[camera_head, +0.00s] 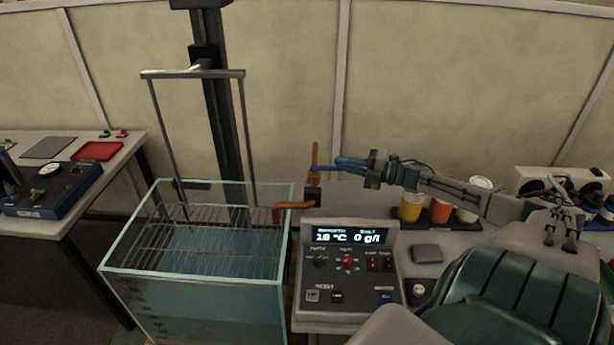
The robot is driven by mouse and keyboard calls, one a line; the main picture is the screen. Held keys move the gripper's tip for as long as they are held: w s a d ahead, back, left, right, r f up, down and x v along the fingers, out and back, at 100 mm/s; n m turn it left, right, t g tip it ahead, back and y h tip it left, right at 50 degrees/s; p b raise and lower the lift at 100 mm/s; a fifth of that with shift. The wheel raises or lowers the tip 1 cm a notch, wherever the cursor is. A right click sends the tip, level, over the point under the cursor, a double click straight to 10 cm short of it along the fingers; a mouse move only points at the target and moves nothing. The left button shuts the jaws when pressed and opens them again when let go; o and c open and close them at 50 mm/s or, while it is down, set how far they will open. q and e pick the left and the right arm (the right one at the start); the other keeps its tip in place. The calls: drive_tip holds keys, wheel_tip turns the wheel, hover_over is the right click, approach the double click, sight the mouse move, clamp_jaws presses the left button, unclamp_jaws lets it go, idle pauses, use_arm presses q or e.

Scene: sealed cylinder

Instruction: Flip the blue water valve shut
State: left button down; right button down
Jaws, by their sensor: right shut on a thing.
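The blue water valve (319,168) shows as a small blue lever by the upright orange pipe (315,154), behind the control box. My right gripper (338,163) reaches in from the right, its fingers pointing left. It is shut on the blue valve's lever, and the fingers hide part of it. The lever looks roughly level, lying across the pipe.
A glass tank (112,262) with water and a wire rack stands at left. An orange spout (293,205) points over it. Jars (410,207) stand at right, beneath my right arm.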

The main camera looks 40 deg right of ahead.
drive_tip(key=shift+w+d+r+h, duration=0.2)
drive_tip(key=shift+d+r+h, duration=0.15)
drive_tip(key=shift+d, duration=0.35)
drive_tip(key=a+p+v, duration=0.1)
drive_tip(key=p+v, duration=0.2)
drive_tip(key=v, duration=0.4)
drive_tip(key=shift+s+f+p, duration=0.35)
drive_tip(key=shift+f, duration=0.1)
